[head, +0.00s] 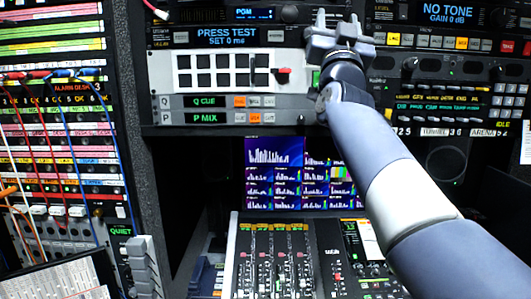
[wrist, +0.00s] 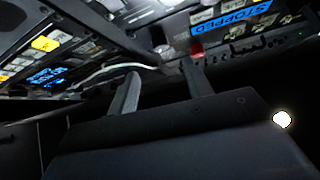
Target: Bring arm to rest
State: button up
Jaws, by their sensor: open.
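My arm (head: 415,190) reaches up from the lower right of the head view. My gripper (head: 335,30) is raised at the top, in front of the upper equipment panels. In the wrist view my gripper (wrist: 160,82) shows two separated fingers with nothing between them. The fingers point toward the underside or face of a dark panel with lit labels, one reading STOPPED (wrist: 232,17). I cannot tell whether the fingertips touch that panel.
A panel with black buttons (head: 222,72) and a red knob sits left of my gripper. Below are a monitor (head: 273,155) and a fader desk (head: 275,262). A cable-filled patch rack (head: 65,150) stands at the left. The dark recess around the monitor looks clear.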

jog(key=w+d+r+n+y+p, duration=0.1)
jog(key=w+r+n+y+p, duration=0.1)
jog(key=w+r+p, duration=0.3)
notch_tip(320, 180, up, 2)
jog(key=w, duration=0.2)
jog(key=shift+w+d+r+n, duration=0.15)
jog(key=shift+w+r+n, duration=0.1)
jog(key=shift+w+n, duration=0.05)
jog(key=shift+y, duration=0.4)
jog(key=shift+n+y, duration=0.5)
jog(key=shift+n, duration=0.1)
